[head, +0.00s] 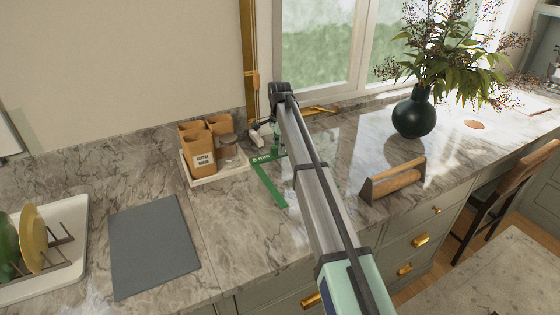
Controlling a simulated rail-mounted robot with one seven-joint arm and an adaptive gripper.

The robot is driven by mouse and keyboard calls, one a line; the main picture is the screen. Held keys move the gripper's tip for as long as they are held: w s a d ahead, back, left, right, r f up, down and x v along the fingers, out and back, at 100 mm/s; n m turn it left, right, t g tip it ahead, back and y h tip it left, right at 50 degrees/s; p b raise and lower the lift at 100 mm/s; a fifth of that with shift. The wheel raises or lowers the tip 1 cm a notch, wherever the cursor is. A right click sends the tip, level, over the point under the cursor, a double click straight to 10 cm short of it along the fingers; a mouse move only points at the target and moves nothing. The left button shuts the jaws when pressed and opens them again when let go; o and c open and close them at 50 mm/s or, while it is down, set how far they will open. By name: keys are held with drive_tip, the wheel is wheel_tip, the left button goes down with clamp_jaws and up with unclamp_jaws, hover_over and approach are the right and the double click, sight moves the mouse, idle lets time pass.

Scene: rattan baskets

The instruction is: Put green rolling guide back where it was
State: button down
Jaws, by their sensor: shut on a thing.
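The green rolling guide (268,184) is a thin, flat green frame, partly hidden behind my arm. A small green bit shows on the arm's right side. It is over the marble counter to the right of the coffee tray; I cannot tell whether it touches the counter. My gripper (272,152) is at the far end of the arm, small and partly hidden, shut on the guide's far end.
A white tray (207,179) with brown coffee containers stands close left of the guide. A grey mat (152,246) and a dish rack (50,281) are further left. A wooden rolling-pin holder (397,182) and a dark vase (413,114) are right. Windows are behind.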

drive_tip(key=shift+f+p, duration=0.95)
drive_tip(key=shift+f, duration=2.9)
drive_tip(key=c, duration=1)
unclamp_jaws()
wheel_tip(320, 180, up, 12)
drive_tip(key=b, duration=0.3)
